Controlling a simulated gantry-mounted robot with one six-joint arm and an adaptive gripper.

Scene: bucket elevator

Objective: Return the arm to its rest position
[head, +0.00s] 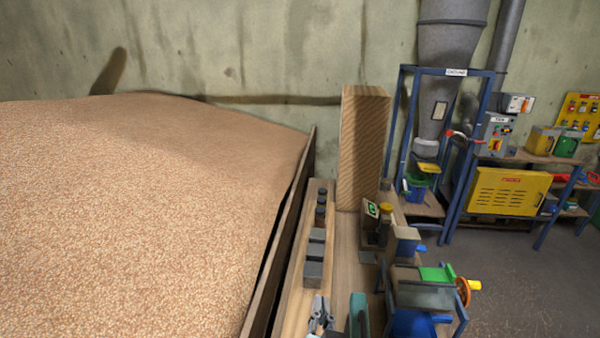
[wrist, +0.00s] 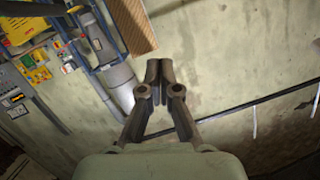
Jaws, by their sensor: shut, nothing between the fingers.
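My gripper (wrist: 159,70) shows in the wrist view. Its two dark fingers meet at the tips, and nothing is held between them. Behind the fingertips is the stained plaster wall (wrist: 215,65), with the end of a wooden post (wrist: 138,28) just up and to the left. The fingers look clear of both in the picture, but the distance is hard to tell. I do not make out my gripper or arm for certain in the head view.
In the head view, a large grain heap (head: 140,200) fills the left behind a dark board (head: 285,235). The tall wooden post (head: 362,150) stands by a narrow bench with small blocks (head: 315,260). A blue-framed machine (head: 440,110) and yellow cabinet (head: 508,193) stand right. Floor is open lower right.

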